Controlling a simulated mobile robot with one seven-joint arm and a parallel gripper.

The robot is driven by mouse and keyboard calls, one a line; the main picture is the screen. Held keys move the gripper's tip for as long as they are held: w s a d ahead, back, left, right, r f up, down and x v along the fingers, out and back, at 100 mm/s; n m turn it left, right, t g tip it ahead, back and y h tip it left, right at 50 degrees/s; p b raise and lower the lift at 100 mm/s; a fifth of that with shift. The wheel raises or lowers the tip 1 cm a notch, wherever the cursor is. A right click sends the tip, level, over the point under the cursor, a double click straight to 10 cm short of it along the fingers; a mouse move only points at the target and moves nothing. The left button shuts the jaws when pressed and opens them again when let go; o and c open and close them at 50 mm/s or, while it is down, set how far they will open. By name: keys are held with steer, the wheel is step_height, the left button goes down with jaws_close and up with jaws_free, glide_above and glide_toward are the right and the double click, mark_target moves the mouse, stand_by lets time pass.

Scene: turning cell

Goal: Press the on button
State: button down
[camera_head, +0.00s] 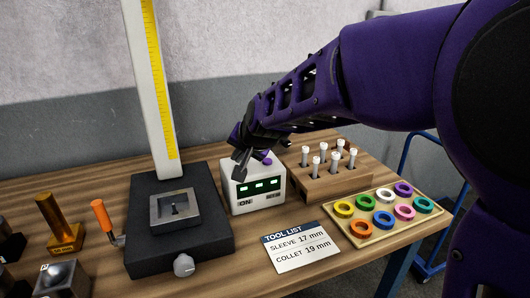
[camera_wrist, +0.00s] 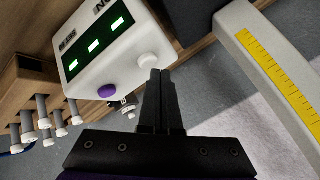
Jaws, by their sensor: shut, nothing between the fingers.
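The white control box (camera_head: 257,196) stands on the bench with green lit marks on a dark display and the word ON at the front's lower left. It also shows turned in the wrist view (camera_wrist: 110,48). Its top carries a purple button (camera_head: 267,160) on the right side and a white button (camera_wrist: 148,62) on the ON side. My gripper (camera_head: 240,172) is shut and empty, pointing down at the box's left top, hiding the white button in the head view. In the wrist view the fingertips (camera_wrist: 160,74) appear beside the white button; I cannot tell whether they touch it.
A height gauge with a yellow scale (camera_head: 164,90) on a black base (camera_head: 180,246) stands left of the box. A wooden rack (camera_head: 328,181) with white-topped pins and a tray of coloured rings (camera_head: 366,239) lie right. A tool list card (camera_head: 297,246) lies in front.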

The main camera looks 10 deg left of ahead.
steer(key=shift+r, duration=0.1)
step_height(320, 180, up, 6)
steer(key=p, duration=0.5)
